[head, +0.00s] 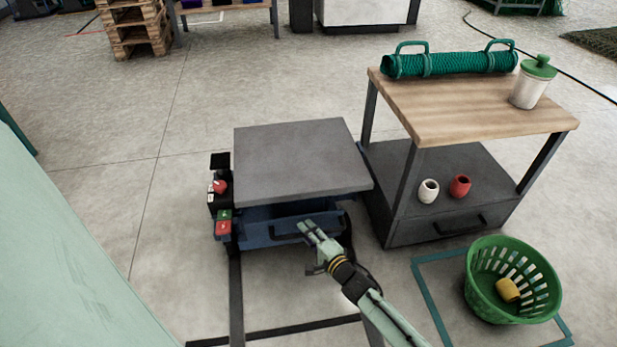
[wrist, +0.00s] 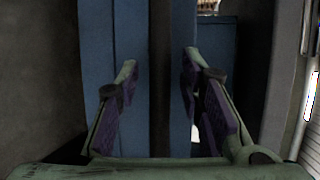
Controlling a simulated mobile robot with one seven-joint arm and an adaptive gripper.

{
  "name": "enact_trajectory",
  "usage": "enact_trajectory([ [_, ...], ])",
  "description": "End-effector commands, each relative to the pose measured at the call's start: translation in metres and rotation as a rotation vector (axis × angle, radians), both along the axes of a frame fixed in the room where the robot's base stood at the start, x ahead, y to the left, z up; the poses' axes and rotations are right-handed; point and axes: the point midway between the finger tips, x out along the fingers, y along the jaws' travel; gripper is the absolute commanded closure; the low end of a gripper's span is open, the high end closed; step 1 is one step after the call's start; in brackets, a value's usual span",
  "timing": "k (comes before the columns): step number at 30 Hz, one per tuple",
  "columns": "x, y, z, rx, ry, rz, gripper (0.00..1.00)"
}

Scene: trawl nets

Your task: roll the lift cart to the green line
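The lift cart (head: 298,162) has a flat grey top, a blue body and a dark handle bar (head: 292,233) on its near side. A control box with red and green buttons (head: 223,222) sits at its left corner. My gripper (head: 307,227) is at the handle's right part. In the wrist view, its two fingers (wrist: 160,68) are apart, one on each side of a dark upright bar (wrist: 160,110) that looks like the handle, with gaps visible. A teal-green floor line (head: 432,300) runs around the basket at the lower right; I cannot tell whether it is the task's green line.
A wood-topped workbench (head: 450,112) stands close to the cart's right, holding a green net roll (head: 450,64) and a lidded jar (head: 531,84). A green basket (head: 480,300) stands beside it. Pallets (head: 134,25) are at the back left. Floor left of and behind the cart is clear.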

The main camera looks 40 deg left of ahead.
Motion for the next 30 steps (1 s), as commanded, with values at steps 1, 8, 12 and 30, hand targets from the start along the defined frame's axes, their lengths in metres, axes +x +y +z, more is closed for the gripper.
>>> enact_trajectory([
  [1,0.0000,-0.0001,0.0000,0.000,0.000,0.000,0.65],
  [8,-0.0002,-0.0001,0.0001,0.000,0.000,0.000,0.80],
  [12,-0.0003,-0.0002,0.0001,0.000,0.000,0.000,0.89],
  [30,-0.0004,-0.0002,-0.0001,0.000,-0.001,0.001,1.00],
])
